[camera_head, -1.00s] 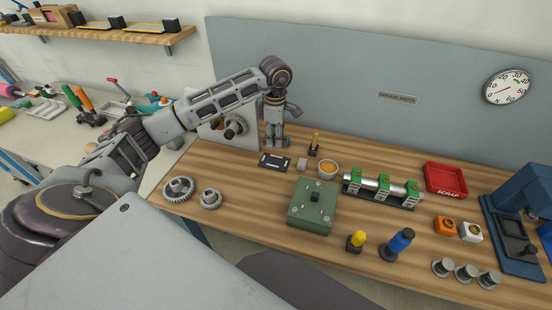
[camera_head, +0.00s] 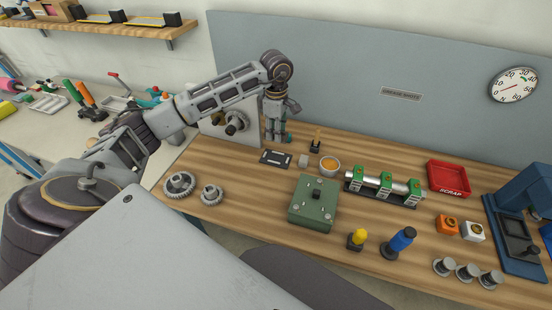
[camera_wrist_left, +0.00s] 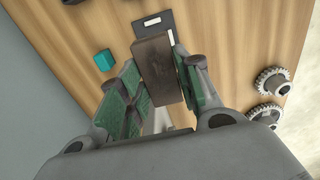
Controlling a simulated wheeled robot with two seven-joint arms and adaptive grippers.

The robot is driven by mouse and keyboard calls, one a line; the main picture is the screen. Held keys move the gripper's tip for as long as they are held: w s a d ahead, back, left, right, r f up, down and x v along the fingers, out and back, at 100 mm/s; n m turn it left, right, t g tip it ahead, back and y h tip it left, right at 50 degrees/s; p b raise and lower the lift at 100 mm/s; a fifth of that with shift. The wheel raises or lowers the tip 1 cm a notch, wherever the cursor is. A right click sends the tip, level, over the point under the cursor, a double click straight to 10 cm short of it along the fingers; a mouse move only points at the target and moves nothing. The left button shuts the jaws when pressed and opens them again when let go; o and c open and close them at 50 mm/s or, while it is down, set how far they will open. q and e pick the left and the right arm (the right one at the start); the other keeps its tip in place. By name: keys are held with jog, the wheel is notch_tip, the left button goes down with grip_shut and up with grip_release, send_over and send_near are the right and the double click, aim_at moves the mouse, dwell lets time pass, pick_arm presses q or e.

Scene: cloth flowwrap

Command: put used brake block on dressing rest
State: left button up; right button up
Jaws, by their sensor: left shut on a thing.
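My left gripper (camera_head: 276,138) is shut on a dark brown block, the used brake block (camera_wrist_left: 158,70), seen between its green-padded fingers in the left wrist view (camera_wrist_left: 160,95). In the head view the fingers point down near the back left of the bench, and the block cannot be made out there. A flat black plate with a pale marking (camera_head: 275,158) lies on the bench just in front of the gripper. In the wrist view this plate (camera_wrist_left: 152,20) shows beyond the block. I cannot tell whether it is the dressing rest. My right gripper is not in view.
A teal block (camera_wrist_left: 103,60) lies beside the left fingers. A pale cube (camera_head: 303,160), an orange-filled bowl (camera_head: 330,164) and a green box (camera_head: 314,203) stand to the right. Gears (camera_head: 180,185) lie at the left. An upright grey panel (camera_head: 215,130) stands behind. A red scrap tray (camera_head: 447,178) is farther right.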

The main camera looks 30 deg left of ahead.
pick_arm(q)
jog(key=shift+f, duration=0.6)
notch_tip(320, 180, down, 4)
jog(key=shift+f+p, duration=0.1)
jog(key=shift+p, duration=0.2)
jog(key=shift+f, duration=0.45)
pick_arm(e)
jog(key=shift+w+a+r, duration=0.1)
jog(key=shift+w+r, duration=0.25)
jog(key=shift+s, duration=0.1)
pick_arm(q)
jog(key=shift+f, duration=1.85)
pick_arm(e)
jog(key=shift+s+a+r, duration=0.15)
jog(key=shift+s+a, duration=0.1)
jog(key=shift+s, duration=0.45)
